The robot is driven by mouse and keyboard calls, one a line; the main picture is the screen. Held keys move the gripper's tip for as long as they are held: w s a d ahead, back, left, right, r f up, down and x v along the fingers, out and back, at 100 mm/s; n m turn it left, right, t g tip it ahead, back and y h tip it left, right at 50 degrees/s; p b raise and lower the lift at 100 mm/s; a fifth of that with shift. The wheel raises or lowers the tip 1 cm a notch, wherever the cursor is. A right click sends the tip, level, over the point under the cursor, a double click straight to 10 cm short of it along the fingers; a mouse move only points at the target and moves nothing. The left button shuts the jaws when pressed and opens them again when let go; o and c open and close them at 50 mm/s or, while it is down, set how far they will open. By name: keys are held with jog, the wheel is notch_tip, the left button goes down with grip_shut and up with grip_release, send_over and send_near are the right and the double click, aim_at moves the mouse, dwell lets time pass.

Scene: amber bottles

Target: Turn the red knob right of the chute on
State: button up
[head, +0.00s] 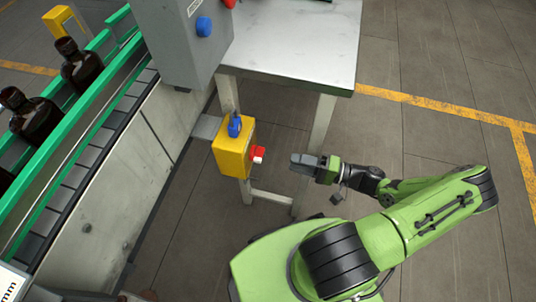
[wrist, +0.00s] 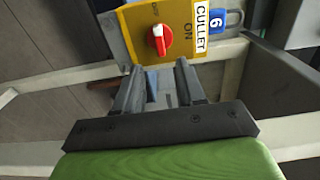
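A yellow switch box (head: 231,150) is mounted by the table leg in the head view. Its red knob (head: 258,155) faces my gripper. The wrist view shows the knob (wrist: 160,40) on the yellow face, with a white mark at its upper end toward the small OFF lettering; ON is printed to its right. A CULLET label (wrist: 202,28) and a blue padlock tagged 6 (wrist: 217,19) are beside it. My gripper (head: 294,160) is right of the knob, apart from it. In the wrist view my gripper (wrist: 159,68) is open and empty, its fingers below the knob. I cannot identify the chute.
A grey cabinet (head: 182,45) with a blue button (head: 204,26) stands above left of the box. A metal table (head: 290,45) is behind, its legs near my gripper. A green-railed conveyor (head: 75,115) carries brown bottles at left. Floor at right is clear.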

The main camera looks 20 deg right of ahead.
aim_at(257, 154)
jog(key=b+x, duration=0.1)
jog(key=x, duration=0.8)
jog(key=shift+a, duration=0.1)
jog(key=shift+c, duration=0.4)
grip_shut()
